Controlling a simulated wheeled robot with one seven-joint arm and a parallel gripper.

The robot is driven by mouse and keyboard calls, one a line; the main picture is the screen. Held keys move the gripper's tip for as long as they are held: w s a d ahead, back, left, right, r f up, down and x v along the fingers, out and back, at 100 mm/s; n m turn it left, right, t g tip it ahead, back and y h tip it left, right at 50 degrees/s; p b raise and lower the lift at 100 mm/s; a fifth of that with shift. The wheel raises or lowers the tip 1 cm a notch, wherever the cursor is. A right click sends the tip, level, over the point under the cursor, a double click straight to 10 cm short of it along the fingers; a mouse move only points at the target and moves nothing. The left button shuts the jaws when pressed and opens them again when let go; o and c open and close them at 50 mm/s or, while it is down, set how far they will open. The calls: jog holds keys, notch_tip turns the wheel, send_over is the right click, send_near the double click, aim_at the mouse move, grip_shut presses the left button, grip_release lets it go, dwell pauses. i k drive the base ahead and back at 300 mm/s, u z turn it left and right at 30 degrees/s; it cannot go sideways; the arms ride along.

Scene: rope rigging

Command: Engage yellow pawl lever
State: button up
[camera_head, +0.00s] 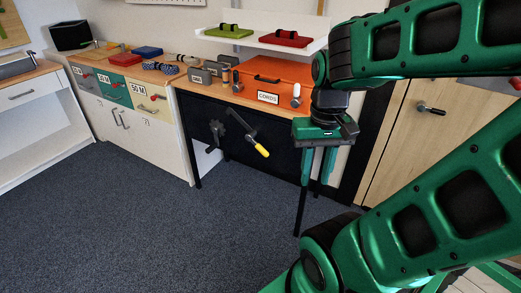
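The yellow pawl lever (262,150) appears as a dark bar with a yellow grip, slanting down to the right in front of the black panel under the wooden workbench. A dark toothed part (217,130) is to its left; whether the lever touches it is too small to tell. My gripper (316,181) points down to the right of the lever, at the bench's right front corner. Its two green fingers are apart with nothing seen between them. It is clear of the yellow grip.
An orange case (272,82) labelled CORDS stands on the bench. A white shelf (262,40) above holds a green and a red item. Labelled drawers (114,90) stand to the left. A wooden door (420,140) is at right. The blue carpet (190,230) in front is clear.

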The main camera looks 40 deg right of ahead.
aim_at(250, 137)
jog(key=i, duration=0.9)
jog(key=u, duration=0.05)
